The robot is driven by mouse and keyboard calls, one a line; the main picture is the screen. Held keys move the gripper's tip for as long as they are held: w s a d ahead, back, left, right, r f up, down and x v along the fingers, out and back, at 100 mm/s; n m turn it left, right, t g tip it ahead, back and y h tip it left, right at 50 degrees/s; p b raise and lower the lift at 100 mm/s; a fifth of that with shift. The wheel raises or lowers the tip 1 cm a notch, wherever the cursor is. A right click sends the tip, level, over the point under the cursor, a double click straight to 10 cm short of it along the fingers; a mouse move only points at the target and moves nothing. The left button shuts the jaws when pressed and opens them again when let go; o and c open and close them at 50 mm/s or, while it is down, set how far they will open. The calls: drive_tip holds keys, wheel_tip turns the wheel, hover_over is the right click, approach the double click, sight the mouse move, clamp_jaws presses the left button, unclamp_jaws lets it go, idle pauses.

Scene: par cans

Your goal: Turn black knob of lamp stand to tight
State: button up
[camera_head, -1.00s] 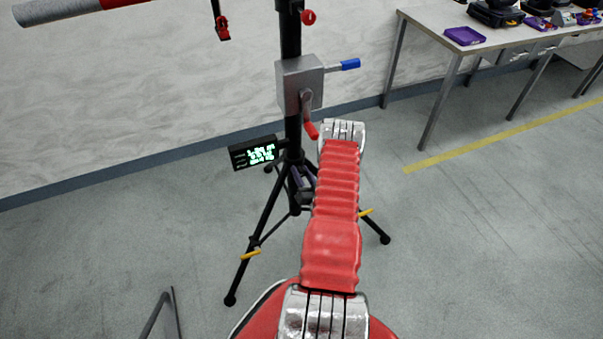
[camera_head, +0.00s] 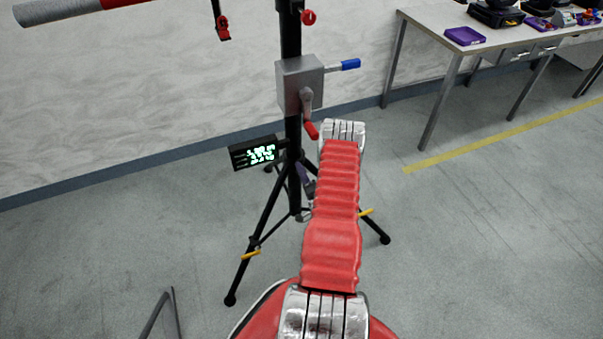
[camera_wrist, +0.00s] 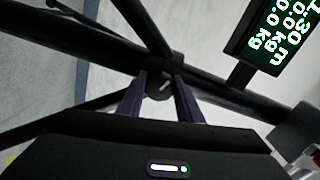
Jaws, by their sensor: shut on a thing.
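The black lamp stand (camera_head: 290,40) stands upright on tripod legs in the head view. In the wrist view, its dark tube (camera_wrist: 215,88) runs diagonally behind my fingers. The black knob (camera_wrist: 160,88), with a lighter round face, sits between the fingertips. My gripper (camera_wrist: 161,82) has two dark purple fingers, shut on the knob from both sides. In the head view, my gripper (camera_head: 307,182) is partly hidden behind my arm at the tripod, and the knob cannot be made out there.
A black display (camera_head: 254,153) with green digits is fixed to the stand's left, close to my gripper. A grey winch box (camera_head: 297,86) with a red-handled crank is above. Tripod legs spread around. A table (camera_head: 430,20) stands at the right, with open floor before it.

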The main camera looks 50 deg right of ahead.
drive_tip(key=m, duration=0.5)
drive_tip(key=shift+s+f+m, duration=0.25)
drive_tip(key=shift+f+m, duration=0.05)
drive_tip(key=shift+m, duration=0.1)
drive_tip(key=shift+w+m, duration=0.1)
drive_tip(key=shift+m, duration=2.1)
drive_tip(key=shift+a, duration=0.1)
drive_tip(key=o, duration=1)
drive_tip(key=shift+w+r, duration=0.1)
drive_tip(key=shift+r, duration=0.05)
drive_tip(key=shift+o, duration=0.2)
